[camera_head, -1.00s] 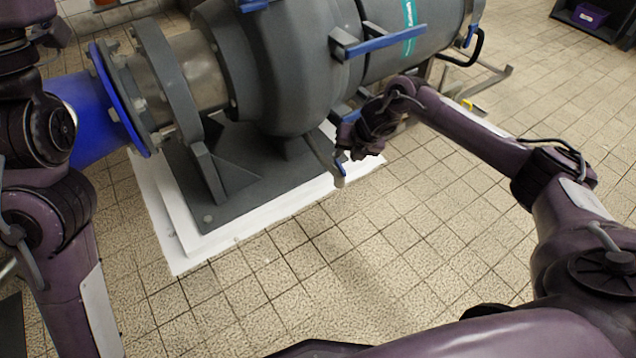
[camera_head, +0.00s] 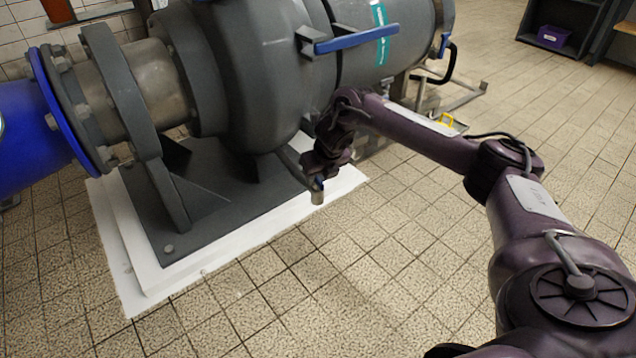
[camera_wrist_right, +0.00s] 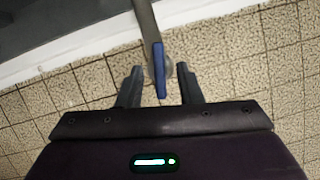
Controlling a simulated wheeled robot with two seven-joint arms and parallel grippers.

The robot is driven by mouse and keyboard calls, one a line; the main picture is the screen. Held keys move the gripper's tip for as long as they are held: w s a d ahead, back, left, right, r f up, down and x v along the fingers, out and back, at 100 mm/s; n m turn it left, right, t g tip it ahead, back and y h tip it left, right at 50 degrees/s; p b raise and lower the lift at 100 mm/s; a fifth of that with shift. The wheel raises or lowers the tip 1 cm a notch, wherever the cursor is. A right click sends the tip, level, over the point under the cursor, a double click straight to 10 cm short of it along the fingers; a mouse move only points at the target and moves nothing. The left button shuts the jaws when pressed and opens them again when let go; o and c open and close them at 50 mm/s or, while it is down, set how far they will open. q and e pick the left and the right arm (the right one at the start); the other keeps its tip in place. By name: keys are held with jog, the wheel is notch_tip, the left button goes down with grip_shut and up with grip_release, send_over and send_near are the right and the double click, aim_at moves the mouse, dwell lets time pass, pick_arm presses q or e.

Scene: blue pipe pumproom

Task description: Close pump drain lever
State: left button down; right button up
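The pump drain lever (camera_wrist_right: 158,68) is a narrow blue handle on a grey drain pipe (camera_wrist_right: 145,20). In the head view only a small blue bit of the lever (camera_head: 319,183) shows by the pipe's open end (camera_head: 318,197), low on the pump's front side. My right gripper (camera_head: 316,170) is at the lever and hides most of it. In the right wrist view the gripper's two fingers (camera_wrist_right: 160,78) stand apart, one on each side of the lever, with a visible gap on both sides. My left gripper is out of view.
The big grey pump (camera_head: 245,75) stands on a dark base over a white plinth (camera_head: 215,262), close to my right gripper. A blue handle (camera_head: 355,40) sticks out higher on the casing. A blue pipe (camera_head: 30,130) is at left. The tiled floor (camera_head: 330,290) in front is clear.

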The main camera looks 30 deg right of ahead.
jog(key=shift+w+f, duration=0.15)
jog(key=shift+f, duration=0.15)
grip_shut()
jog(key=shift+r, duration=0.1)
